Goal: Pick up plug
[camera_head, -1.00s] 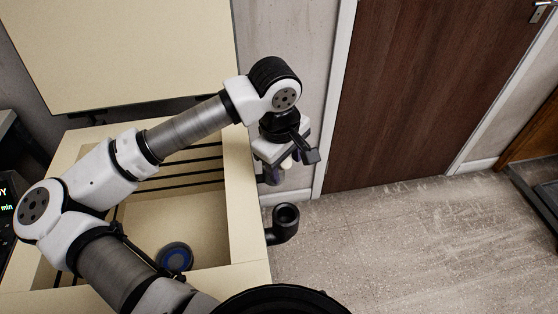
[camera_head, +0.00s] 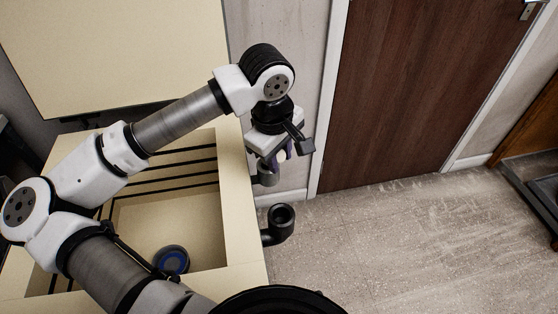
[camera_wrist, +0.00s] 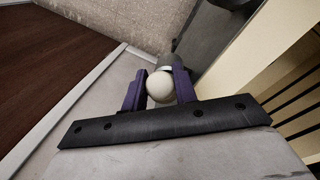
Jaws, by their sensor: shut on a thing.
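The plug (camera_wrist: 160,86) shows as a pale, rounded end between the two purple fingers of my gripper (camera_wrist: 159,88) in the wrist view. The fingers are shut on it, one on each side. A grey part lies just beyond the pale end; I cannot tell whether it belongs to the plug. In the head view my gripper (camera_head: 280,157) hangs pointing down past the right side of the cream box unit, and only a small pale bit shows between its fingers.
The open cream box unit (camera_head: 243,205) has dark slots and a round blue-and-dark disc (camera_head: 171,260) inside. A brown door (camera_head: 420,80) stands behind. The floor (camera_head: 400,235) at right is clear.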

